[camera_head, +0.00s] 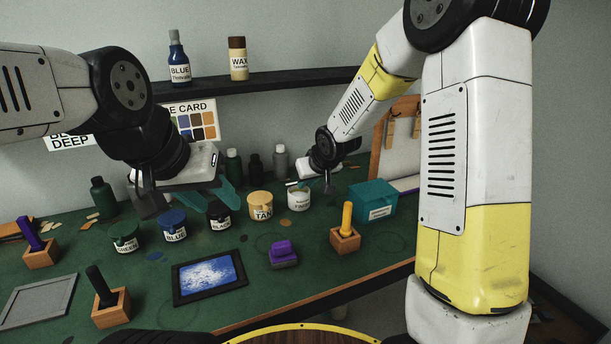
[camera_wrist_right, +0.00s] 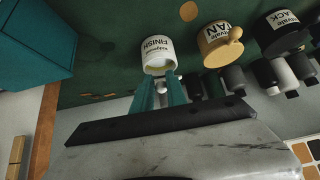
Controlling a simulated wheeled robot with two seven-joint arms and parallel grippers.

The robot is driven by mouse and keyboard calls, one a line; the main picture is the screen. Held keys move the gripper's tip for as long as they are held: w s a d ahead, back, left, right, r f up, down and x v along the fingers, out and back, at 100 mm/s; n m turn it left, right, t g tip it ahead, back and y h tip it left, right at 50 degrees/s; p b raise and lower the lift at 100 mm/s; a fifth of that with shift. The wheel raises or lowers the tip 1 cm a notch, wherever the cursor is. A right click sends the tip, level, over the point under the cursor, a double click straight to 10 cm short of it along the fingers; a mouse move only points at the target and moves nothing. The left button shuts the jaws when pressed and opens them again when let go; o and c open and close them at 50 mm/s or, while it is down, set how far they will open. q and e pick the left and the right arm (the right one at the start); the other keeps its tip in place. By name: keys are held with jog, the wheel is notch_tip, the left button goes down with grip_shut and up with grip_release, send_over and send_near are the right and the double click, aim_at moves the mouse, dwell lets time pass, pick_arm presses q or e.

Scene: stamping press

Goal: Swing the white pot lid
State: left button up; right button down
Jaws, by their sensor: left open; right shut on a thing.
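The white pot, labelled FINISH (camera_head: 299,199), stands on the green bench top between the tan pot and the teal box. It also shows in the right wrist view (camera_wrist_right: 157,47). My right gripper (camera_wrist_right: 161,88) is shut on the small white knob of the pot lid (camera_wrist_right: 163,87), at the pot's mouth. A pale rim shows there, but I cannot tell how far the lid is turned from the pot. In the head view my right gripper's wrist hides part of this. My left gripper (camera_head: 212,200) is open and empty, above and near the black pot (camera_head: 219,217).
The tan pot (camera_head: 261,208) is close left of the white pot, the teal box (camera_head: 373,201) close right. Blue (camera_head: 174,226) and green (camera_head: 124,238) pots stand further left. Dark bottles (camera_head: 234,166) stand behind. Stamps and a framed blue pad (camera_head: 209,276) lie in front. A shelf (camera_head: 270,80) overhangs.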

jog(key=shift+s+f, duration=0.1)
jog(key=shift+f, duration=0.1)
jog(key=shift+s+d+f, duration=0.15)
jog(key=shift+s+f, duration=0.15)
jog(key=shift+f, duration=0.35)
jog(key=shift+s+d+f, duration=0.1)
jog(key=shift+s+f, duration=0.15)
jog(key=shift+f, duration=0.35)
jog(key=shift+s+d+f, duration=0.1)
jog(key=shift+s+f, duration=0.05)
jog(key=shift+f, duration=0.55)
jog(key=shift+s+f, duration=0.1)
jog(key=shift+f, duration=0.6)
jog(key=shift+s+d+f, duration=0.1)
jog(key=shift+s+f, duration=0.05)
jog(key=shift+f, duration=1.15)
jog(key=c, duration=1.7)
grip_release()
